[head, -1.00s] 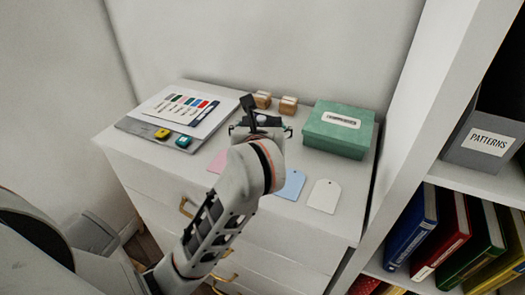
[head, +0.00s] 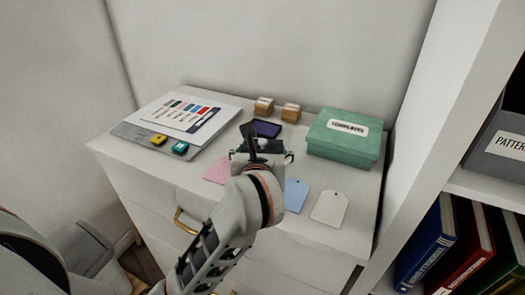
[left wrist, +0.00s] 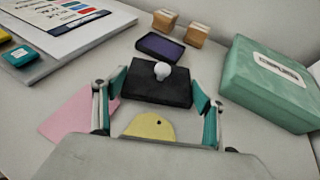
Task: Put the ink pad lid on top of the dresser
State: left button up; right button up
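The ink pad lid (left wrist: 150,86) is a black slab with a small white knob. In the left wrist view it sits between the two teal-padded fingers of my left gripper (left wrist: 158,88), which close on its side edges. In the head view my left gripper (head: 262,154) is over the white dresser (head: 250,215), in front of the ink pad (head: 266,128). The ink pad lies uncovered on the dresser with its purple face up; it also shows in the left wrist view (left wrist: 160,47). I cannot tell how high the lid is above the dresser top. My right gripper is out of view.
A green box (head: 343,147) stands at the right, two wooden stamps (head: 291,113) at the back. Pink (head: 218,171), blue (head: 295,194), white (head: 329,208) and yellow (left wrist: 148,127) tags lie near the gripper. A grey board (head: 140,132) with cards and small pads is left. A shelf stands right.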

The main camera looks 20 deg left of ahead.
pick_arm(q)
jog(key=o, duration=0.4)
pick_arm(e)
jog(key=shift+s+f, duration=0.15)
pick_arm(q)
jog(key=shift+r, duration=0.3)
jog(key=p+v, duration=0.3)
jog(key=v, duration=0.1)
jog(key=shift+s+d+r, duration=0.1)
jog(key=shift+s+r, duration=0.05)
jog(key=shift+r, duration=0.15)
jog(key=p+v, duration=0.3)
jog(key=v, duration=0.3)
jog(key=shift+s+f, duration=0.1)
jog(key=shift+f, duration=0.05)
jog(key=shift+s+d, duration=0.15)
jog(key=shift+s, duration=0.5)
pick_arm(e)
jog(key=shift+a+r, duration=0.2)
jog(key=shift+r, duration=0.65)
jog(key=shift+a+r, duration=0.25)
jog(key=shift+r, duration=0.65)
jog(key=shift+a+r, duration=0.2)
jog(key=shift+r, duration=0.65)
